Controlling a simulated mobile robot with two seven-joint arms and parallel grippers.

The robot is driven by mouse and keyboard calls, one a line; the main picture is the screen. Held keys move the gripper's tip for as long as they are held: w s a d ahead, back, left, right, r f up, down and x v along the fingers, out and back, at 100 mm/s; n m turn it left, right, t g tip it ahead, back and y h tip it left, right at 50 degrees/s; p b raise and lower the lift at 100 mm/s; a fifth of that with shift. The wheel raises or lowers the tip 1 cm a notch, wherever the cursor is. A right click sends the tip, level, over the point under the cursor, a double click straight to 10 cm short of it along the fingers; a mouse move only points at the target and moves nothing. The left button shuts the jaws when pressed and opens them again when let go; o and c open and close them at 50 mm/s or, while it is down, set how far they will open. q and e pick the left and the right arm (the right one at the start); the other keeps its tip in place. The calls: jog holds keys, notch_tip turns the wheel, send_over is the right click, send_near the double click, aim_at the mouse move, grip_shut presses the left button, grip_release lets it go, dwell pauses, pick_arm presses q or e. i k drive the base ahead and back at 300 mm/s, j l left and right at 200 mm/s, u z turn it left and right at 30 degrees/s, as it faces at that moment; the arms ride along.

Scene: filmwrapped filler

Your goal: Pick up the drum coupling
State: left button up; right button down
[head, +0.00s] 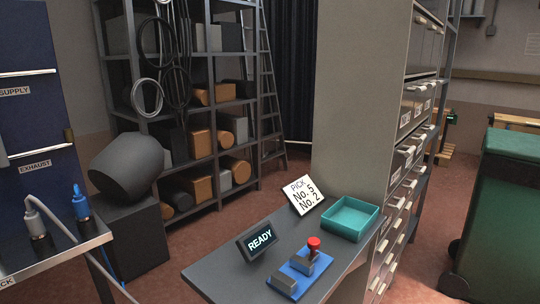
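No part here is clearly marked as the drum coupling, and I cannot tell which thing it is. Two metal hose fittings stand on the bench at the left: one with a grey hose (38,232) and one with a blue top (82,207). On the dark table (222,272) lies a blue base (299,265) carrying a grey block and a red-knobbed piece (314,243). A teal tray (365,233) beside it looks empty. A white card (304,195) reads "PICK No. 5 No. 2". Neither of my grippers is in view.
A "READY" sign (257,242) stands on the table. A tall drawer cabinet (355,110) rises behind its right side. Shelving (185,139) with boxes and rolls is at the back left, and a green bin (500,220) at the right. Red-brown floor between is open.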

aim_at(34, 222)
jog(key=u, duration=1.45)
